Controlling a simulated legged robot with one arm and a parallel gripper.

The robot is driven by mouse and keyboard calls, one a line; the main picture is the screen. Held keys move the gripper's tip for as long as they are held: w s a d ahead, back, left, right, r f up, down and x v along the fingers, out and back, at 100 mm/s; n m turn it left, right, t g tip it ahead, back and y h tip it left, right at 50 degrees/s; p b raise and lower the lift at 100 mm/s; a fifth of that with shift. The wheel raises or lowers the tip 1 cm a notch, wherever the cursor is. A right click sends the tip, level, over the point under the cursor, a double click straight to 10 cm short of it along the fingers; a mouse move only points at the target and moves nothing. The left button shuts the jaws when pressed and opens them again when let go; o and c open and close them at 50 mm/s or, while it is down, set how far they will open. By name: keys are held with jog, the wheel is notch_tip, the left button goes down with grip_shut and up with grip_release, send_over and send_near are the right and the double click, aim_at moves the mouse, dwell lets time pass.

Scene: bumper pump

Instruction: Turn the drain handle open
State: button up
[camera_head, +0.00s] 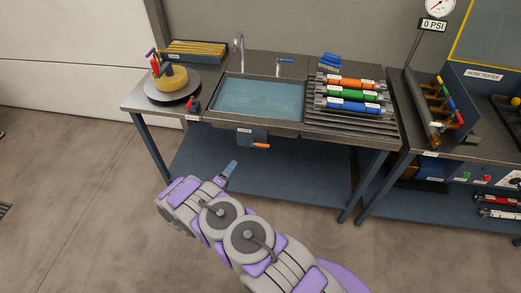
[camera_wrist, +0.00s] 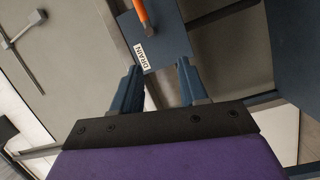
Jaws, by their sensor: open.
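The drain handle (camera_head: 261,146) is a small orange bar on the dark drain box (camera_head: 246,136) under the front edge of the sink. In the wrist view the orange handle (camera_wrist: 143,14) shows at the top, on a blue-grey panel (camera_wrist: 170,44) with a white DRAIN label (camera_wrist: 141,56). My gripper (camera_head: 230,168) is below and left of the handle in the head view, apart from it. In the wrist view my gripper (camera_wrist: 164,78) has its two fingers spread, with nothing between them and the handle beyond the tips.
The sink (camera_head: 258,99) holds blue water, with a faucet (camera_head: 240,50) behind it. The bench's blue lower shelf (camera_head: 300,172) lies under the sink. A rack with orange, green and blue cylinders (camera_head: 350,94) stands at right. Bench legs (camera_head: 364,185) bound the space.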

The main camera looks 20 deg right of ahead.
jog(key=s+d+f+n+h, duration=0.1)
jog(key=s+d+f+h, duration=0.1)
jog(key=s, duration=0.3)
jog(key=b+x, duration=0.4)
jog(key=x, duration=1.3)
jog(key=shift+r, duration=0.35)
jog(key=shift+c, duration=0.3)
jog(key=shift+s, duration=0.1)
grip_shut()
